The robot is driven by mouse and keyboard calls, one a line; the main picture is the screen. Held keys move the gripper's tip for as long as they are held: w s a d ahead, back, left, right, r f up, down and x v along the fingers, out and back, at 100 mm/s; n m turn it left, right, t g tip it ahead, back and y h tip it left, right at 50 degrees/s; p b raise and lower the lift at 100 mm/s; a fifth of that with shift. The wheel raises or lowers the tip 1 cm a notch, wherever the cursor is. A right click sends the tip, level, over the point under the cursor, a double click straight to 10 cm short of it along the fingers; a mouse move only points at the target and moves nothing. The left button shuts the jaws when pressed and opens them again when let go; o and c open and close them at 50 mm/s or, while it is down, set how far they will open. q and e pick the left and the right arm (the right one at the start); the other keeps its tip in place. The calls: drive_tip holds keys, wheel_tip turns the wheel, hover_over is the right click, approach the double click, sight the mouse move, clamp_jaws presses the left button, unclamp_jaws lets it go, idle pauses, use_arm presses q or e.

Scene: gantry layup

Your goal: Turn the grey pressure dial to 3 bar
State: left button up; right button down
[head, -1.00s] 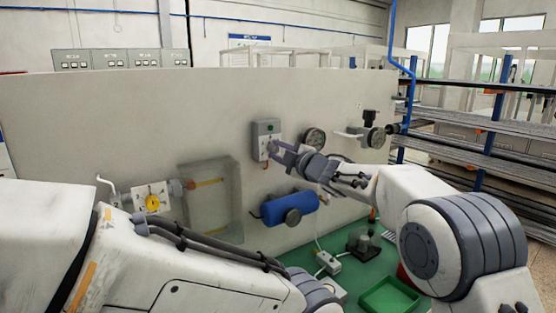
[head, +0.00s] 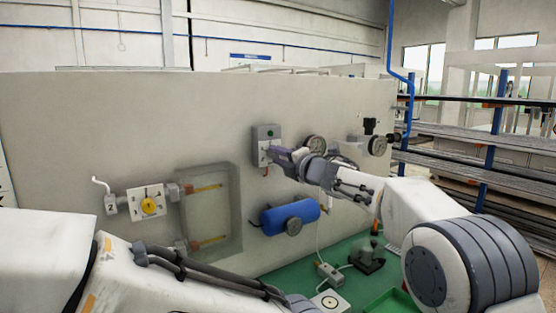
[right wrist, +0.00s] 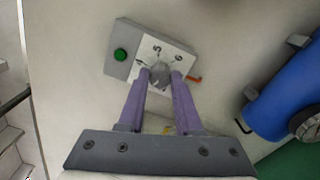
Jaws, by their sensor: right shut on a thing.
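The grey pressure dial (right wrist: 160,74) is a small round knob on a white numbered plate (right wrist: 157,50), on a grey box fixed to the upright panel. The number on the dial's setting cannot be read; the fingers hide part of the plate. My left gripper is outside the view.
A green button (right wrist: 121,55) is beside the dial plate, and a small orange-red lever (right wrist: 194,79) sticks out at the box's edge. A blue tank (head: 290,213) hangs below. A yellow knob (head: 149,206) is at left. A second gauge (head: 377,146) is at right.

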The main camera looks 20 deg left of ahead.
idle(0.3)
drive_tip(key=c, duration=0.6)
unclamp_jaws()
drive_tip(key=shift+s+d+f+b, duration=0.1)
drive_tip(key=shift+s+d+b, duration=0.15)
drive_tip(key=shift+d+b, duration=0.15)
drive_tip(key=b+v, duration=0.4)
drive_tip(key=v, duration=0.5)
drive_tip(key=shift+s, duration=0.2)
